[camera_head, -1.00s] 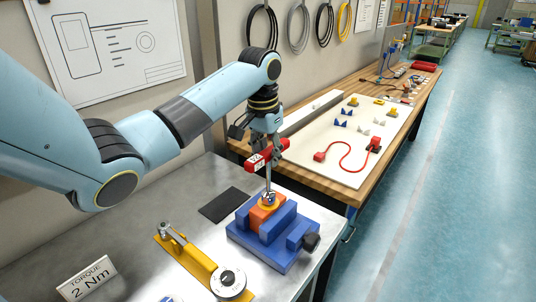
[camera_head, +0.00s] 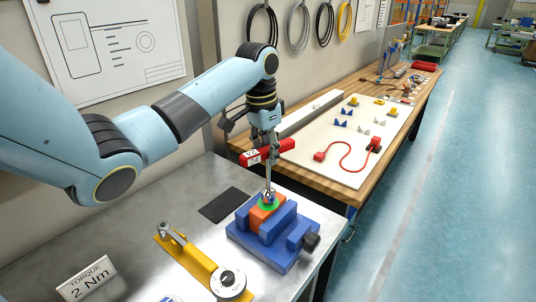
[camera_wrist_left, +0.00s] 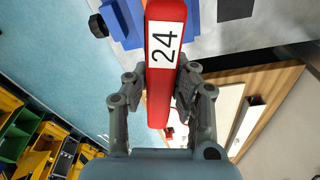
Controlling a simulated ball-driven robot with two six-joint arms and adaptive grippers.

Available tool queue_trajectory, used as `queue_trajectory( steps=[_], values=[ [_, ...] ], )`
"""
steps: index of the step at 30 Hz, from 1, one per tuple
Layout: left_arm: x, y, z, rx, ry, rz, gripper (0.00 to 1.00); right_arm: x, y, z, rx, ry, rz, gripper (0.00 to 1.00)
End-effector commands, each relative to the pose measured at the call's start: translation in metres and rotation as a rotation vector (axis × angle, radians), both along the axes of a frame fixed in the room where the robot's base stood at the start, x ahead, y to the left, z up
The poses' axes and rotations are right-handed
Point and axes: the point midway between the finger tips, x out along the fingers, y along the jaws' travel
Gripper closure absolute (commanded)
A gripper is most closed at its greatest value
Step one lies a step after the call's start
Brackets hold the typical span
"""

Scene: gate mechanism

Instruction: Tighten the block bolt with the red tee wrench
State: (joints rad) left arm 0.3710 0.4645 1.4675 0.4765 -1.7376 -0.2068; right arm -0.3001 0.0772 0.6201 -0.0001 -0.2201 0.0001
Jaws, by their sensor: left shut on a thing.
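The red tee wrench (camera_head: 286,147) is in my left gripper (camera_head: 268,146), its steel shaft pointing down. In the left wrist view, my left gripper's fingers (camera_wrist_left: 161,88) close on both sides of the red handle (camera_wrist_left: 157,108), which bears a "24" label. The shaft's lower end is at the top of the orange block (camera_head: 260,216), where the block bolt is; the bolt's head is hidden or too small to make out. A green ring (camera_head: 269,206) shows around that spot. The block sits in a blue vise (camera_head: 275,252) with a black knob. My right gripper is not in view.
A yellow torque tool (camera_head: 196,262) with a round dial lies left of the vise. A "TORQUE 2 Nm" sign (camera_head: 87,278) stands at the front left. A black mat (camera_head: 224,205) lies behind. A wooden bench (camera_head: 340,188) with a white board stands beyond.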

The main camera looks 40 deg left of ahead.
Motion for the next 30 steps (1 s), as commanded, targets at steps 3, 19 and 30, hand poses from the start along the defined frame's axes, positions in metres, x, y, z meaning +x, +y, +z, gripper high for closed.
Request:
queue_trajectory(
  steps=[3, 19, 30],
  values=[
    [0.001, 0.000, 0.004, 0.000, -0.003, 0.000, 1.00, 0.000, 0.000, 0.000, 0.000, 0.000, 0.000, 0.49],
    [0.001, 0.001, 0.054, 0.001, -0.004, 0.000, 1.00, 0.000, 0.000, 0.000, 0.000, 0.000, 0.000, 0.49],
    [0.001, 0.000, 0.054, 0.001, -0.004, 0.000, 1.00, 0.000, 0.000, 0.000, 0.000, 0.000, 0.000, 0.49]
  ],
)
